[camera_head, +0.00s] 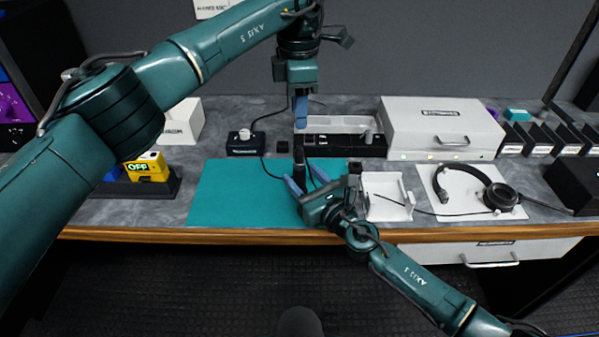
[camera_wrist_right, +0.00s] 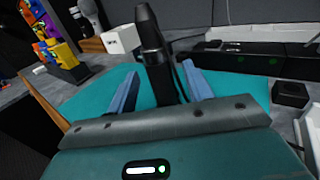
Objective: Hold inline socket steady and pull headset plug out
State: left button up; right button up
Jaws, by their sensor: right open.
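An upright black cylindrical connector (camera_head: 299,163) stands over the teal mat, slightly tilted in the right wrist view (camera_wrist_right: 154,50), with a band partway down. I cannot tell where inline socket ends and headset plug begins. My right gripper (camera_head: 306,186) is open low on the mat, its two blue fingers (camera_wrist_right: 160,88) on either side of the connector's lower part; a gap shows at the right finger. My left gripper (camera_head: 301,112) points down above and behind the connector, apart from it; its fingers are seen edge-on. The headset (camera_head: 478,190) lies on a white pad at right, its thin cable running left.
The teal mat (camera_head: 232,195) is mostly clear. A black box with a white knob (camera_head: 244,143) has a cable towards the mat. A white holder (camera_head: 388,205) stands right of my right gripper. A white case (camera_head: 440,125) is behind; the yellow OFF block (camera_head: 147,168) is left.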

jog(key=shift+x, duration=1.1)
jog(key=shift+c, duration=0.4)
